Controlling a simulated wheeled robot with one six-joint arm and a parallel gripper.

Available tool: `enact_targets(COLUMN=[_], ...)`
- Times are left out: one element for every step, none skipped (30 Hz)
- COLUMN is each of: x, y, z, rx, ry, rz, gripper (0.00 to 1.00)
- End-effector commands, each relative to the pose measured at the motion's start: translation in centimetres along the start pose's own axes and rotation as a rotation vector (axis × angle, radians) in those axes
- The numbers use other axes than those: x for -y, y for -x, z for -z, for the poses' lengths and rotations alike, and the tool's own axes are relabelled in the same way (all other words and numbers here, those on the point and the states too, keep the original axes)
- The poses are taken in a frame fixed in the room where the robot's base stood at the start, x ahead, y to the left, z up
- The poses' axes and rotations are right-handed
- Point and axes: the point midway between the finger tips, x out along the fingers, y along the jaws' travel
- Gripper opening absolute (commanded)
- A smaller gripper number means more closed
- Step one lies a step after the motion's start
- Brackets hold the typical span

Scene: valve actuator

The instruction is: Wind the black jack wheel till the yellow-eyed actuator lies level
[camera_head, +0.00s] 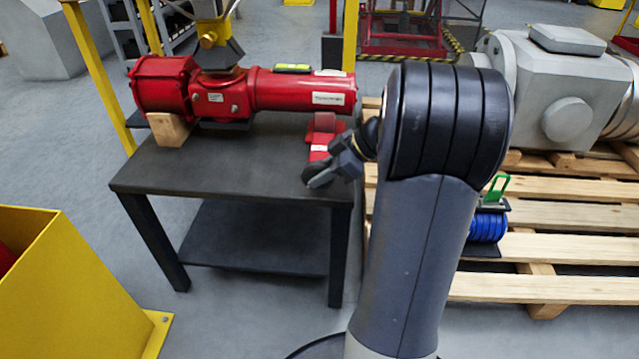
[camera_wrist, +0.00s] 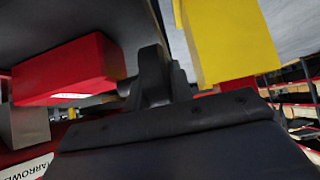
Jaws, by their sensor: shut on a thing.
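The red actuator (camera_head: 250,95) lies along the dark table, with a yellow eye (camera_head: 210,35) above it and a yellow-green level (camera_head: 292,68) on top. Its tilt looks small; the bubble is too small to read. The red jack (camera_head: 322,135) stands under its right end; it also shows in the wrist view (camera_wrist: 70,72). The black jack wheel (camera_head: 316,177) is at the jack's front. My gripper (camera_head: 335,168) is shut on the wheel, which is partly hidden by the fingers. In the wrist view my gripper (camera_wrist: 158,78) is beside the jack's shaft.
A wooden block (camera_head: 168,130) supports the actuator's left end on the dark table (camera_head: 230,165). A yellow bin (camera_head: 75,290) stands at front left. Wooden pallets (camera_head: 560,215) with a grey housing (camera_head: 560,85) lie right. Yellow posts (camera_head: 95,65) rise behind the table.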

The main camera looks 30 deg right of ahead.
Motion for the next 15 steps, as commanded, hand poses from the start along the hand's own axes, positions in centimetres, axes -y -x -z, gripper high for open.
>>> enact_targets(x=[-0.07,-0.06,-0.06,-0.06,-0.05,-0.05,-0.05,-0.05,-0.03,-0.03,-0.03,-0.05,-0.05,-0.04,-0.01], y=[-0.37,-0.37,-0.33,-0.30,-0.29,-0.29,-0.26,-0.24,-0.23,-0.24,-0.22,-0.19,-0.20,-0.22,-0.24], z=[-0.71,-0.70,-0.69,-0.71,-0.70,-0.70,-0.70,-0.69,-0.67,-0.69,-0.69,-0.69,-0.69,-0.72,-0.71], rx=[-0.045,-0.073,-0.111,-0.139,-0.168,-0.206,-0.235,-0.263,-0.302,-0.329,-0.358,-0.396,-0.425,-0.453,-0.491], ry=[-0.005,-0.004,-0.005,-0.004,-0.005,-0.005,-0.007,-0.006,-0.007,-0.007,-0.008,-0.007,-0.008,-0.008,-0.008], rz=[-0.004,-0.003,-0.003,-0.003,-0.002,-0.002,-0.002,-0.002,-0.001,-0.001,-0.001,-0.002,-0.001,-0.001,0.000], gripper=[0.00,0.00,0.00,0.00,0.00,0.00,0.00,0.00,0.00,0.00,0.00,0.00,0.00,0.00,0.00])
